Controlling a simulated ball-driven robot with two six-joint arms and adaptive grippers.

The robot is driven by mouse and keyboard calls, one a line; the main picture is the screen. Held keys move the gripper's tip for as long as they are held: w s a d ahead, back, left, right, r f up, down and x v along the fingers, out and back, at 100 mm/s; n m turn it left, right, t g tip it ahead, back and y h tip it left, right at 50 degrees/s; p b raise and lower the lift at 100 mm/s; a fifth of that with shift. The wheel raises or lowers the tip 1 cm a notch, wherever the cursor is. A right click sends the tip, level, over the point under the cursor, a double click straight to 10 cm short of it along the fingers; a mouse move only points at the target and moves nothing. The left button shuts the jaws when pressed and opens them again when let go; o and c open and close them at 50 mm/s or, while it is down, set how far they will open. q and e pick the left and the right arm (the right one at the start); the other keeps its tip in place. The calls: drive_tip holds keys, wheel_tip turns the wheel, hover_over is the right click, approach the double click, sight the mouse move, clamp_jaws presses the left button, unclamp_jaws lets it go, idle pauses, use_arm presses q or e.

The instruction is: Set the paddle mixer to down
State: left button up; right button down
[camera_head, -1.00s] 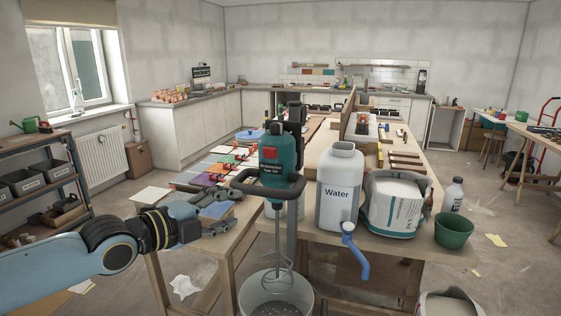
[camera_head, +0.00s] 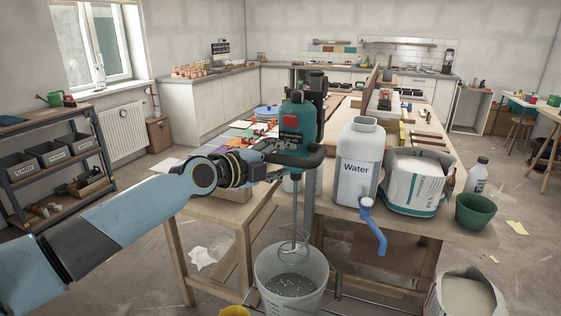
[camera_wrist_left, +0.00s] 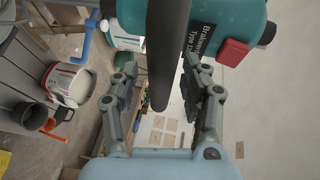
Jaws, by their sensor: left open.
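The paddle mixer (camera_head: 297,122) has a teal body, a red switch and black handlebars, and hangs upright on a dark stand. Its shaft and whisk-like paddle (camera_head: 293,247) reach down to about the rim of a clear bucket (camera_head: 262,290) with grey contents. My left gripper (camera_head: 272,155) is at the left end of the handlebar. In the left wrist view my left gripper (camera_wrist_left: 163,88) is open, with the dark handlebar (camera_wrist_left: 165,45) between or just in front of its fingers; contact cannot be told. The teal mixer body (camera_wrist_left: 200,20) is close by. My right gripper is not in view.
A white water canister (camera_head: 358,165) with a blue tap and a torn bag (camera_head: 413,182) stand on the bench right of the mixer. A green bucket (camera_head: 475,211) is at the bench corner. An open sack (camera_head: 465,296) stands on the floor at lower right.

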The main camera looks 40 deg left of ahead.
use_arm(q)
clamp_jaws()
drive_tip(key=shift+f, duration=0.1)
idle(0.4)
